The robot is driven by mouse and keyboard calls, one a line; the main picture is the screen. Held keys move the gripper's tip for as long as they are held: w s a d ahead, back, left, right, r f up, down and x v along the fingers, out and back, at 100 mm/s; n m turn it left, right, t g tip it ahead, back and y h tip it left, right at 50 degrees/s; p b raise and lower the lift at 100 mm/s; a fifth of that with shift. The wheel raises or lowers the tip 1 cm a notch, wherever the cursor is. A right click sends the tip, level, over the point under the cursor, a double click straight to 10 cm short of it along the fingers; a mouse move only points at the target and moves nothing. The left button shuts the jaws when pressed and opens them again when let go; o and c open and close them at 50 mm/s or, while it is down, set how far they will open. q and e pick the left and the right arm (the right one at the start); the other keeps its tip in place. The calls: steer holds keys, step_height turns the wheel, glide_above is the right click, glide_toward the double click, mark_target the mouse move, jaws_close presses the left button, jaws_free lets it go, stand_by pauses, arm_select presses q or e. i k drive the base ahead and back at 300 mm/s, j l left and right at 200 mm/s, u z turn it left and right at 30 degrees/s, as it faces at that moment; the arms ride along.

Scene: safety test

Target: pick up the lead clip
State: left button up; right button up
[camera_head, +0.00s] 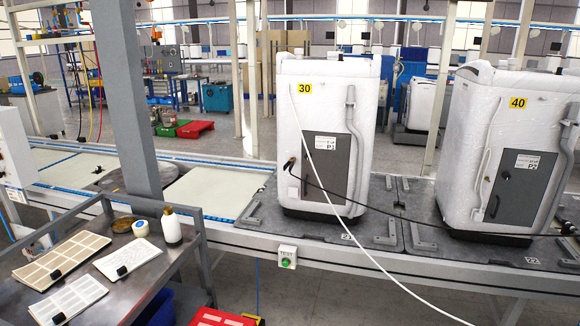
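A black lead runs from a small dark clip-like end (290,163) at the left edge of the grey panel on the white unit marked 30 (315,115). The lead (400,217) sags right across the front of that unit to a dark piece (568,228) at the right picture edge, by the unit marked 40 (505,135). I cannot tell which end is the lead clip, or how it is fastened. Neither of my grippers is recognisable in this view.
A pale cable (335,205) hangs across unit 30 toward the bottom right. Both units stand on a conveyor line (390,262) with a green TEST button (286,263). A grey cart (165,275) holds papers and a white bottle (171,228). A grey column (125,95) stands left.

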mark_target(291, 163)
steer(key=z, duration=1.8)
steer(key=i+j+u, duration=0.15)
steer(key=u, duration=0.3)
steer(key=i+j+u, duration=0.15)
steer(key=u, duration=0.35)
steer(key=i+l+u, duration=0.1)
steer(key=i+u, duration=0.35)
steer(key=i, duration=0.65)
steer(key=i+l, duration=0.1)
steer(key=i, duration=0.9)
